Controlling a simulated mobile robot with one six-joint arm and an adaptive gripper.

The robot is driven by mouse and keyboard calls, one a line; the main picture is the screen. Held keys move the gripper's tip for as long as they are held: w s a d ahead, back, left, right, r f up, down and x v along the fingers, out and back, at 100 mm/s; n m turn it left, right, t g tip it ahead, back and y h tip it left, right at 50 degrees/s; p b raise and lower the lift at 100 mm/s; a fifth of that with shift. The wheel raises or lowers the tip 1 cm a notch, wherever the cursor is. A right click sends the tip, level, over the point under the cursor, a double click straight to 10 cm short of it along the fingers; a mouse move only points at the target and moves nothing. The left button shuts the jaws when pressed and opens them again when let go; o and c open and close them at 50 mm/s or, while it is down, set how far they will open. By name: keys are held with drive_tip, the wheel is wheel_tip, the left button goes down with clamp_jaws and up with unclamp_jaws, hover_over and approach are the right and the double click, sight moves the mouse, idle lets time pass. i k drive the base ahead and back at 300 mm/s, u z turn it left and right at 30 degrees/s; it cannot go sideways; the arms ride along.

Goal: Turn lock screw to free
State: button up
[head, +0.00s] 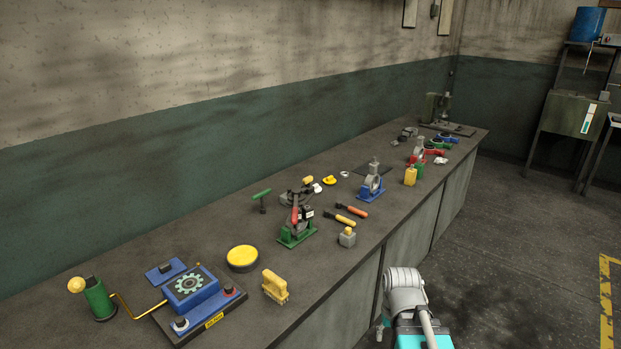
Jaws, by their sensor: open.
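I cannot make out a lock screw for certain at this distance. A green-based valve fixture (297,225) with a red lever and dark body stands upright on the bench. A blue-based valve casting (371,184) stands behind it to the right, with a round ring body and a grey stem on top. More castings with red, green and blue parts (428,148) are at the far end, too small to tell apart. Part of my arm shows at the bottom right, off the bench's front edge. My gripper is not visible.
The long dark bench (200,228) runs along the wall. At its near end are a blue gear unit (188,286), a green bottle (97,298), a yellow round pad (242,258) and a yellow brush (275,286). Orange- and yellow-handled tools (352,210) lie mid-bench.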

sight(308, 180)
drive_tip(key=u, duration=0.05)
drive_tip(key=i, duration=0.95)
drive_tip(key=z, duration=0.05)
